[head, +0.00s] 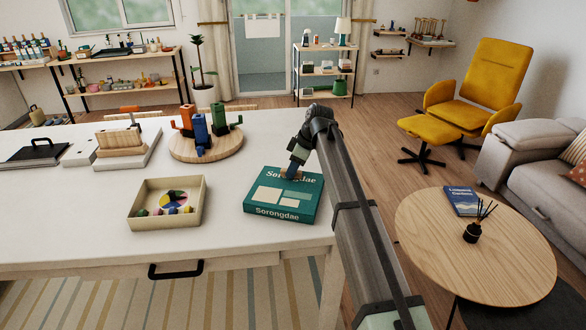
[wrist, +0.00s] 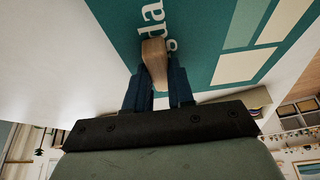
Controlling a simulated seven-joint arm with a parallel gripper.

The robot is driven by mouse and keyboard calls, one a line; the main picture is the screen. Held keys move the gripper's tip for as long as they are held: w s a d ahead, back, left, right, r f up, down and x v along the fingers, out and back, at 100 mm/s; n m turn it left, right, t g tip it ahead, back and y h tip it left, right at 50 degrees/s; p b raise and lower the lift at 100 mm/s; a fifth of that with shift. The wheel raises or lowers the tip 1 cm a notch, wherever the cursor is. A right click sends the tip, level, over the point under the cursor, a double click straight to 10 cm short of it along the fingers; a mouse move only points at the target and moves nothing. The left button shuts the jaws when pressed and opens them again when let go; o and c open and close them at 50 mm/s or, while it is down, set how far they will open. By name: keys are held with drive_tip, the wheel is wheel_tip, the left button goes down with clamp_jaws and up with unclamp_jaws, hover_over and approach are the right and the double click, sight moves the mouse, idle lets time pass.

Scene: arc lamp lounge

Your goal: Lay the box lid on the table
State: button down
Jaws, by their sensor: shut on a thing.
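The green box lid (head: 283,207), printed "Serongdae" with pale panels, is face up at the table's right front part, right of the open box. My gripper (head: 292,173) is at the lid's far edge area, shut on a small wooden knob on it. In the wrist view the knob (wrist: 154,60) is between my blue fingers, with the green lid (wrist: 200,30) behind it. The lid looks level, on or just above the white table (head: 80,230); I cannot tell whether it touches.
The open box (head: 135,218) with a colored wheel and several small pieces stands to the left. Behind are a round wooden board (head: 232,148) with colored cactus-like blocks, and wooden blocks (head: 122,145). The table's right edge is close to the lid.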

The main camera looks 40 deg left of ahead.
drive_tip(key=c, duration=1)
unclamp_jaws()
drive_tip(key=shift+f, duration=0.1)
drive_tip(key=v, duration=1.2)
